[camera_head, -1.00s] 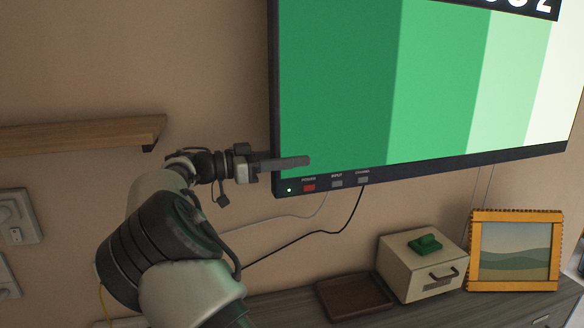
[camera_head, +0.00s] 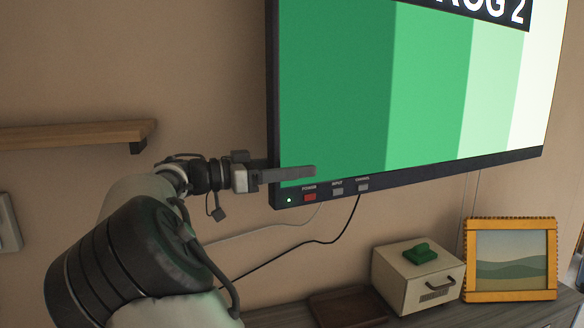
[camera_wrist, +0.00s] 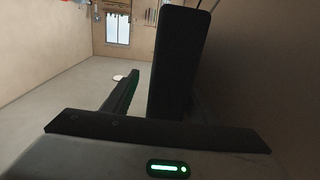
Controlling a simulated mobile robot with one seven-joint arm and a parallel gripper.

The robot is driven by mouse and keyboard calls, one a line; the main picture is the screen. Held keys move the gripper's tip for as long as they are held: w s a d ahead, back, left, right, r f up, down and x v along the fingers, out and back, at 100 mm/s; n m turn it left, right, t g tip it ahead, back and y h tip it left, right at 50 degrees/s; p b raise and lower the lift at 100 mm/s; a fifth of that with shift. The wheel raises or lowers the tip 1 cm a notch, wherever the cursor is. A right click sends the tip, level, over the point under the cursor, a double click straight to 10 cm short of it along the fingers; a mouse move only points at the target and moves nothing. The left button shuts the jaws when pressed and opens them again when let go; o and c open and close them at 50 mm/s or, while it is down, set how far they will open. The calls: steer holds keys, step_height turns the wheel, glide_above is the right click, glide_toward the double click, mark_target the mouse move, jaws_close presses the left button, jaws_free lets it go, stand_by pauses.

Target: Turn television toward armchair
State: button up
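The television (camera_head: 345,80) hangs on the wall, its screen lit with green vertical bands. Its left edge is nearest me. My gripper (camera_head: 290,174) is at the lower left edge, with one finger in front of the screen, just above the red power button (camera_head: 309,197). In the wrist view the television (camera_wrist: 171,60) is a dark slab seen edge-on. The front finger (camera_wrist: 122,92), tinted green, lies left of it with a gap showing. The other finger is hard to make out in the dark. No armchair shows clearly in any view.
Below the television, a cabinet top carries a brown tray (camera_head: 348,308), a white box (camera_head: 410,287) with a green item on it, and an orange picture frame (camera_head: 510,290). Cables (camera_head: 325,243) hang below the television. A wooden shelf (camera_head: 75,133) is at left.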

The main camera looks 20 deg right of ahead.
steer(key=shift+a, duration=0.3)
steer(key=s+a, duration=0.1)
steer(key=a, duration=1.5)
steer(key=shift+a, duration=0.4)
steer(key=shift+s, duration=0.1)
